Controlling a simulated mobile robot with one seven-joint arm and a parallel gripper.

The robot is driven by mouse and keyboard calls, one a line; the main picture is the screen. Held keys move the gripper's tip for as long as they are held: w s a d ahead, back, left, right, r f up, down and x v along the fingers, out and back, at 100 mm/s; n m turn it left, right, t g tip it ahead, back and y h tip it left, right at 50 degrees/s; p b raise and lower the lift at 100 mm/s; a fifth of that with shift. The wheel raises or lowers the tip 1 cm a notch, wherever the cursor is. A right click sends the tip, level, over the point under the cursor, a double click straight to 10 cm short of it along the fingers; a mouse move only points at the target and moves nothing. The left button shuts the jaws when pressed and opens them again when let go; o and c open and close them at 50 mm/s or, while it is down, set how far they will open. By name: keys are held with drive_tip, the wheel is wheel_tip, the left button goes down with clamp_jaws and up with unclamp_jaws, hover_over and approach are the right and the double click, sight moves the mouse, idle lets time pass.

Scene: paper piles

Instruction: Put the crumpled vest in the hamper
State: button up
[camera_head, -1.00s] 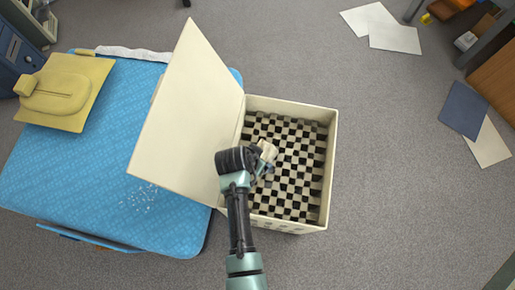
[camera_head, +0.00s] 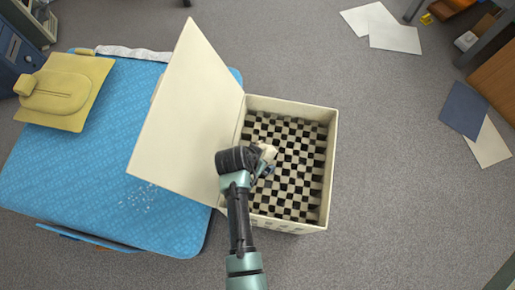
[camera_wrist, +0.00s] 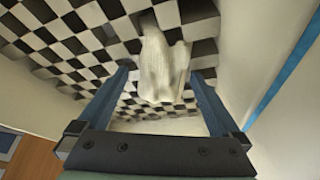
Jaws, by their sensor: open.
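The hamper (camera_head: 331,170) is a cream box with its lid (camera_head: 185,110) swung open to the left. Its inside shows a black and cream checkered pattern. My gripper (camera_head: 266,168) is over the left part of the hamper's opening, with the wrist covering part of the view. The crumpled vest (camera_wrist: 162,65) is a whitish bundle beyond and between my two open fingers (camera_wrist: 160,80) in the wrist view, against the checkered inside. I cannot tell whether it touches the bottom. In the head view only a small pale part of the vest (camera_head: 268,152) shows beside the gripper.
A blue bed-like surface (camera_head: 80,160) lies left of the hamper, with a yellow cushion-like item (camera_head: 60,90) on it. Paper sheets (camera_head: 394,38) lie on the floor at the upper right, and a dark blue sheet (camera_head: 463,110) farther right. Grey floor right of the hamper is clear.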

drive_tip(key=p+v, duration=0.6)
drive_tip(key=v, duration=0.6)
drive_tip(key=w+r+n+t+y, duration=0.1)
drive_tip(key=w+r+t, duration=0.2)
drive_tip(key=w+r, duration=0.55)
drive_tip(key=w+r+n+t+y, duration=0.1)
drive_tip(key=w+r+t, duration=0.2)
drive_tip(key=w+r, duration=0.55)
wheel_tip(320, 180, up, 19)
drive_tip(key=w+t, duration=0.1)
drive_tip(key=t, duration=0.4)
wheel_tip(320, 180, up, 18)
drive_tip(key=s+d+n+t, duration=0.1)
drive_tip(key=s+n+t, duration=0.1)
drive_tip(key=t, duration=0.3)
drive_tip(key=s+d+r+n+t, duration=0.1)
drive_tip(key=s+r+t, duration=0.2)
drive_tip(key=s+r, duration=0.3)
drive_tip(key=s+d+r+n+t, duration=0.1)
drive_tip(key=s+r+t, duration=0.3)
drive_tip(key=r, duration=0.9)
drive_tip(key=s, duration=0.3)
drive_tip(key=shift+d+r+t, duration=0.25)
drive_tip(key=shift+t, duration=0.05)
